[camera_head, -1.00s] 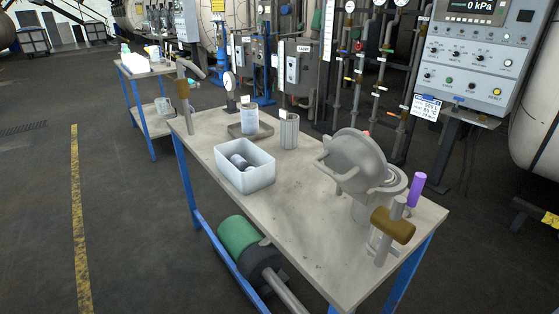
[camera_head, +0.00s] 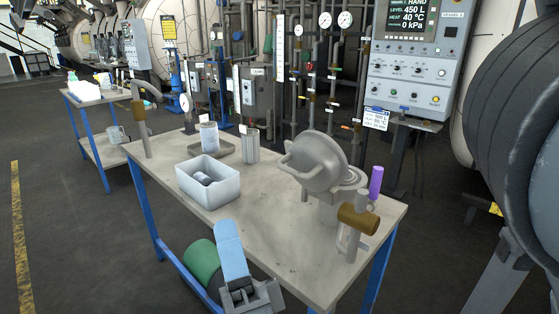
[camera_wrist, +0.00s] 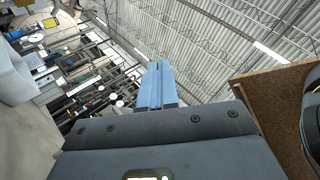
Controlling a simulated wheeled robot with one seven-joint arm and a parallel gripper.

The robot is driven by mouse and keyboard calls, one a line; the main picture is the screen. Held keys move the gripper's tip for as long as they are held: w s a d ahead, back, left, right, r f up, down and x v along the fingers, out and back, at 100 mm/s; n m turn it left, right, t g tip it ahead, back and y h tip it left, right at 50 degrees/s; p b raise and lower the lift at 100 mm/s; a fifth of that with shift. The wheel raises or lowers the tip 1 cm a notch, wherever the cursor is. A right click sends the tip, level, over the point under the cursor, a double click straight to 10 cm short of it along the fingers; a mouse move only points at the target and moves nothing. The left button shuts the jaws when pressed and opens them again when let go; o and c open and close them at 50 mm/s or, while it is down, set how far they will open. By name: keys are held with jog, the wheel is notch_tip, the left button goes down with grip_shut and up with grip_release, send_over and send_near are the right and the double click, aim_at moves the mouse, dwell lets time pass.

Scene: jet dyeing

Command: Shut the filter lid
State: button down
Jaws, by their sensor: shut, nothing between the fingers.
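The filter lid (camera_head: 316,162) is a round grey metal cover with a loop handle on its left side. It stands tilted up and open above the grey filter body (camera_head: 334,208) on the right half of the table. My gripper (camera_head: 228,238) is at the table's front edge, left of and apart from the filter, with its blue fingers pointing up. In the wrist view my gripper (camera_wrist: 157,66) shows its blue fingers together with nothing between them. The filter lid does not show clearly in the wrist view.
On the table (camera_head: 270,245) stand a white bin (camera_head: 208,190) holding a dark cylinder, a grey metal cup (camera_head: 250,146) and a labelled jar (camera_head: 209,136). The table's front middle is clear.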

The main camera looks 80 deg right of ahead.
jog(key=w+d+m+g+h+b, duration=0.1)
jog(key=d+m+g+h, duration=0.15)
jog(key=m+g, duration=0.75)
jog(key=w+d+m+g+h+b, duration=0.1)
jog(key=d+m+g, duration=0.3)
jog(key=m+g, duration=0.6)
jog(key=m+g+y+b, duration=0.2)
jog(key=m+g+y, duration=0.55)
jog(key=m, duration=0.45)
send_near(293, 145)
jog(key=shift+t, duration=0.45)
jog(key=p+x, duration=0.3)
jog(key=x, duration=0.3)
jog(key=shift+s+d+r, duration=0.25)
